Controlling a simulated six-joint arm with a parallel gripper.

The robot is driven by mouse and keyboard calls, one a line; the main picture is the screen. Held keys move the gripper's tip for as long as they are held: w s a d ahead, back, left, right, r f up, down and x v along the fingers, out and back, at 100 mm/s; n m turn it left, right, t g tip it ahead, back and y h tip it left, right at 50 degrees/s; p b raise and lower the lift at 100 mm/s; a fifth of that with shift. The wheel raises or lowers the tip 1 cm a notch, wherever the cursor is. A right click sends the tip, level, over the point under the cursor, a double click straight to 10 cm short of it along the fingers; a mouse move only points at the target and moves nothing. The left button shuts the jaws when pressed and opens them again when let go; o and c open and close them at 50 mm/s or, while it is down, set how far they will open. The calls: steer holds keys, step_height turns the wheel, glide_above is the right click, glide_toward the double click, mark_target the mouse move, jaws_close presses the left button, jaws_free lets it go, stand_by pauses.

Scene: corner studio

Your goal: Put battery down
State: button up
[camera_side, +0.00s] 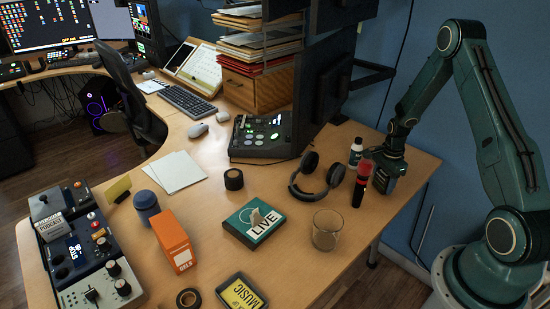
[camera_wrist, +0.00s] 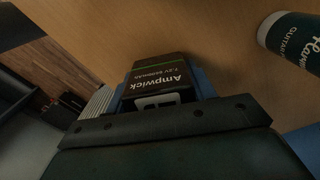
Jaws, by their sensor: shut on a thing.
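The battery (camera_wrist: 158,73) is a black block with a green stripe and the lettering "Ampwick" in the wrist view. My gripper (camera_wrist: 162,95) is shut on it, with bluish finger parts showing at both sides. Wooden tabletop shows beyond the battery; I cannot tell whether it touches the wood. In the side view my gripper (camera_side: 387,172) is low at the right edge of the desk, just behind the red-topped black cylinder. The battery is hard to make out there, dark against the gripper and partly hidden.
A red-topped black cylinder (camera_side: 362,184) and a small white-capped bottle (camera_side: 356,151) stand close to my gripper. A labelled bottle (camera_wrist: 292,42) lies at the right of the wrist view. Headphones (camera_side: 316,177) and a clear glass (camera_side: 327,230) are left. Bare desk (camera_side: 400,200) shows near the right edge.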

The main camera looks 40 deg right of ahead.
steer(key=shift+f, duration=0.4)
steer(key=shift+f, duration=0.1)
steer(key=o, duration=1.2)
step_height(320, 180, up, 12)
steer(key=shift+r, duration=0.1)
stand_by(0.5)
